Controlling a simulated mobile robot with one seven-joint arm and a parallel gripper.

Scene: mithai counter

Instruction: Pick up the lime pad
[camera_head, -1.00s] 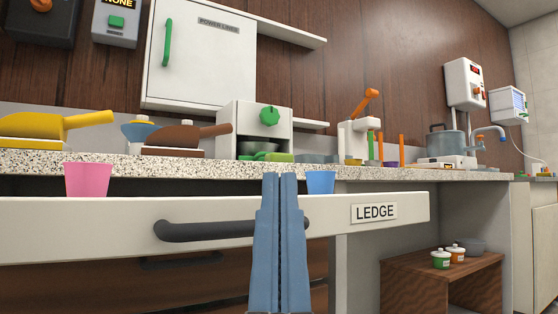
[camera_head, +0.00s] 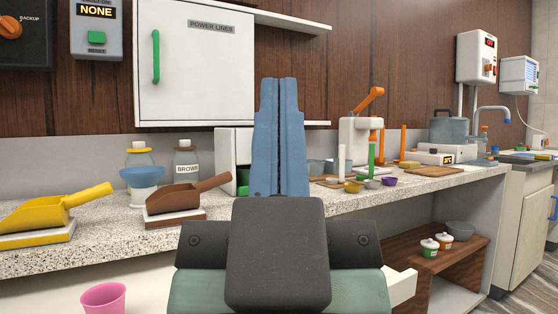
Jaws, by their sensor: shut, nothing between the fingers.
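My gripper (camera_head: 279,85) points up in the middle of the picture. Its two blue fingers are shut together with nothing between them, in front of the white box (camera_head: 228,150). I cannot make out a lime pad for certain. A small green patch (camera_head: 242,178) shows at the box's opening, left of my fingers; most of it is hidden. A small yellowish block (camera_head: 490,162) lies far right near the sink, too small to identify.
The speckled counter (camera_head: 110,232) holds a yellow scoop (camera_head: 55,208), a brown scoop (camera_head: 185,198), jars and a blue bowl (camera_head: 142,174). A pink cup (camera_head: 103,298) is at lower left. A wooden shelf (camera_head: 440,272) with small pots stands lower right.

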